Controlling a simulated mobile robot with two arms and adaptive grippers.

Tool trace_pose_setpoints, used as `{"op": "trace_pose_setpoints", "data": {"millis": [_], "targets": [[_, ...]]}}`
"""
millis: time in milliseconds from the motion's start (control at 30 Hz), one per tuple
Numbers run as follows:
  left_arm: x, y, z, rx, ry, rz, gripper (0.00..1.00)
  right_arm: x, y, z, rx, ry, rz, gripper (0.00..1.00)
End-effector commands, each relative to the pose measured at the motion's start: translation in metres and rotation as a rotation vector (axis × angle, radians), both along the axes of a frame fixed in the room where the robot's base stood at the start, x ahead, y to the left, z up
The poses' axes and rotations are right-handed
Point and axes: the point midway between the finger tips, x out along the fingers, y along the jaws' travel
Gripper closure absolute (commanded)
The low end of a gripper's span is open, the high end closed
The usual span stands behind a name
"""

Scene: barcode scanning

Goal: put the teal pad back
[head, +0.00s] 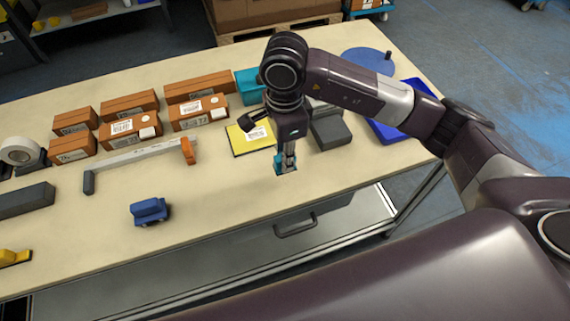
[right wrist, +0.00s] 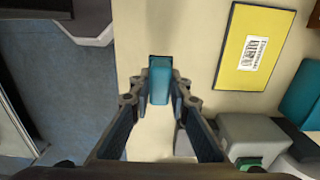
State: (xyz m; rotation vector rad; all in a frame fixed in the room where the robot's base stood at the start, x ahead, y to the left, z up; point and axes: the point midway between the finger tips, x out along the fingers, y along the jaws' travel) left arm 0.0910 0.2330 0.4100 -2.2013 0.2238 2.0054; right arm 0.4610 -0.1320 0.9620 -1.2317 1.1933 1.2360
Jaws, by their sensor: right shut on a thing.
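The teal pad (right wrist: 160,82) is between the fingers of my right gripper (right wrist: 163,90) in the right wrist view. In the head view my right gripper (head: 286,164) is over the front part of the table, and a bit of the teal pad (head: 279,160) shows beside its fingers. The gripper is shut on the pad. I cannot tell whether the pad touches the tabletop. My left gripper is not in view.
A yellow pad with a label (head: 250,138) lies just behind the gripper. A grey box (head: 330,131) and a blue tray (head: 388,134) are to the right. Several brown boxes (head: 130,128) stand at the left. A blue object (head: 149,210) sits near the front edge.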

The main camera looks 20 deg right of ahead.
Motion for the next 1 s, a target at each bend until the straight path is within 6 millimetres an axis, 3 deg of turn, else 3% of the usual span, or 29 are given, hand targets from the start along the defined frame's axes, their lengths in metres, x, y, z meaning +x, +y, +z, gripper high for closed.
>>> {"op": "trace_pose_setpoints", "data": {"millis": [367,767,800,933,1000], "targets": [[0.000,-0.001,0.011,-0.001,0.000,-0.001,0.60,-0.001,0.000,-0.044,-0.001,0.001,0.001,1.00],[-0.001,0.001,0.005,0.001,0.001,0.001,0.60,0.000,0.000,-0.050,-0.001,-0.001,0.001,1.00],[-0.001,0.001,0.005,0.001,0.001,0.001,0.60,0.000,0.000,-0.050,-0.001,-0.001,0.001,0.82],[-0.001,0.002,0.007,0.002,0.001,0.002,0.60,0.000,0.000,-0.049,-0.001,0.000,0.001,0.68],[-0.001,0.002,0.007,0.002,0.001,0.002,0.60,0.000,0.000,-0.049,-0.001,0.000,0.001,0.66]]}}
